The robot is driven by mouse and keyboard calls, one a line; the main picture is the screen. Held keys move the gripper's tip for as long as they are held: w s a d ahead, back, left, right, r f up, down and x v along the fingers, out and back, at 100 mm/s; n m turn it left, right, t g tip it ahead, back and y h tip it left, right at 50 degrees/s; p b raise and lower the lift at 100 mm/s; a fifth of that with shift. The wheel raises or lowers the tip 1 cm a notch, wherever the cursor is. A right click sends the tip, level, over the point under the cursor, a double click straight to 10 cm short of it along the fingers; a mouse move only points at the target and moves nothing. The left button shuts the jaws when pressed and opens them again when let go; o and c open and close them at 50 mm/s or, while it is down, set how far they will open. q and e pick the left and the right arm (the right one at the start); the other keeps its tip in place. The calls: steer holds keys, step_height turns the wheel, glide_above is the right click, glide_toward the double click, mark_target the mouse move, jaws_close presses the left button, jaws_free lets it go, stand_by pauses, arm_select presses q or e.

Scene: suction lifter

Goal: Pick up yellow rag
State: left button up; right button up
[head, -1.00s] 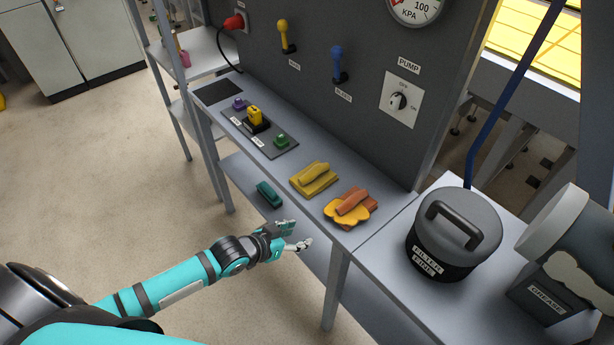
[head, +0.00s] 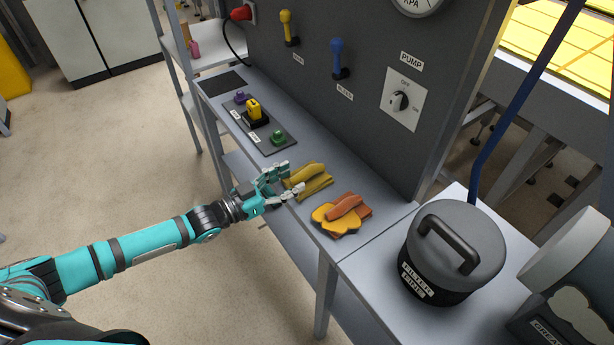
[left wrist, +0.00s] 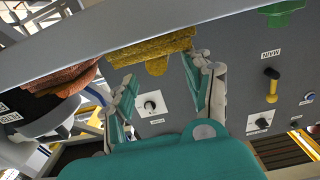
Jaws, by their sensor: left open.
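The yellow rag (head: 312,178) lies folded on the grey bench shelf, between the green button and an orange rag. In the left wrist view the yellow rag (left wrist: 152,50) shows at the top, ahead of and between the two fingers. My left gripper (head: 285,183) is open at the rag's left front edge, its fingertips overlapping the rag in the head view. In the left wrist view the open left gripper (left wrist: 160,88) has nothing between its fingers. I cannot tell whether it touches the rag. My right gripper is in neither view.
An orange and yellow rag (head: 342,214) lies just right of the yellow rag. A control plate with a yellow switch (head: 254,112) and a green button (head: 278,138) is to its left. A dark panel (head: 370,130) rises behind. A filter canister (head: 452,250) stands at the right.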

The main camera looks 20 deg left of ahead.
mark_target(323, 163)
arm_select(q)
steer(key=shift+x, duration=0.8)
steer(key=shift+w+d, duration=0.35)
steer(key=shift+w, duration=0.05)
steer(key=shift+w+d+r, duration=0.1)
steer(key=shift+w+d, duration=0.05)
steer(key=shift+w, duration=0.1)
steer(key=p+x, duration=0.1)
steer(key=x, duration=0.3)
steer(key=shift+w+d, duration=0.2)
steer(key=shift+w, duration=0.1)
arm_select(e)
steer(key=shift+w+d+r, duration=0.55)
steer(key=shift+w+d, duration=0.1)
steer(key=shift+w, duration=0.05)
arm_select(q)
steer(key=c, duration=0.9)
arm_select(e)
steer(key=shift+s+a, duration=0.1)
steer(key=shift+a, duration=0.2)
